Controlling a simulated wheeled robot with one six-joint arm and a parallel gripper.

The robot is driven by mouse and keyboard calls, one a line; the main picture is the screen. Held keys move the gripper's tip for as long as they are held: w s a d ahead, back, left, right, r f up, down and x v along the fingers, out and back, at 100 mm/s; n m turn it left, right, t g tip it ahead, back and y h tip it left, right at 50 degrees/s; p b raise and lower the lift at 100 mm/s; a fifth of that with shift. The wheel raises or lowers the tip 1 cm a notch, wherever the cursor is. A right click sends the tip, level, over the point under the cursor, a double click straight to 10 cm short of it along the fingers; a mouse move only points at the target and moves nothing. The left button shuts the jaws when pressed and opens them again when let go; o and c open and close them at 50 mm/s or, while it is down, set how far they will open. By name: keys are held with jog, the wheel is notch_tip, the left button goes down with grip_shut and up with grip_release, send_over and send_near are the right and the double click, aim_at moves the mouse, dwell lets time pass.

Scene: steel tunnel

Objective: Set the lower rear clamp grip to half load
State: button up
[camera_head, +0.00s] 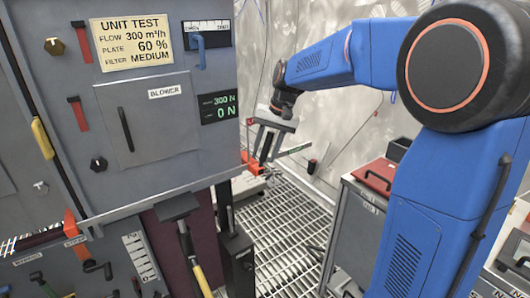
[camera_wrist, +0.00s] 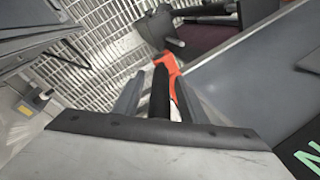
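An orange-red clamp part (camera_head: 250,164) shows at the lower right edge of the grey test cabinet in the head view, partly hidden by my gripper (camera_head: 262,152). In the wrist view, a black clamp grip (camera_wrist: 160,92) with an orange-red end (camera_wrist: 167,66) lies between the two fingers of my gripper (camera_wrist: 160,88). The fingers stand on either side of the grip, with a narrow gap visible at the left; contact is not clear. The cabinet display (camera_head: 218,107) reads 300 N above and 0 N below.
The grey cabinet (camera_head: 155,120) with a blower door stands close at the left. A dark post (camera_head: 233,250) stands below it. A grey cart (camera_head: 355,225) with a red item on top is at the right. Metal grating (camera_head: 285,235) covers the floor between.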

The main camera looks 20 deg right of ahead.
grip_shut()
jog(key=shift+d, duration=0.1)
jog(key=shift+w+d+f+m+g+y, duration=0.2)
jog(key=shift+d+f+g+y, duration=0.25)
jog(key=shift+y, duration=0.8)
jog(key=shift+w+d+f+m+g+y, duration=0.15)
jog(key=shift+d+f+g+y, duration=0.3)
jog(key=shift+y, duration=0.75)
jog(key=shift+w+d+f+m+g+y, duration=0.15)
jog(key=shift+d+f+y, duration=0.45)
jog(key=shift+y, duration=0.65)
grip_release()
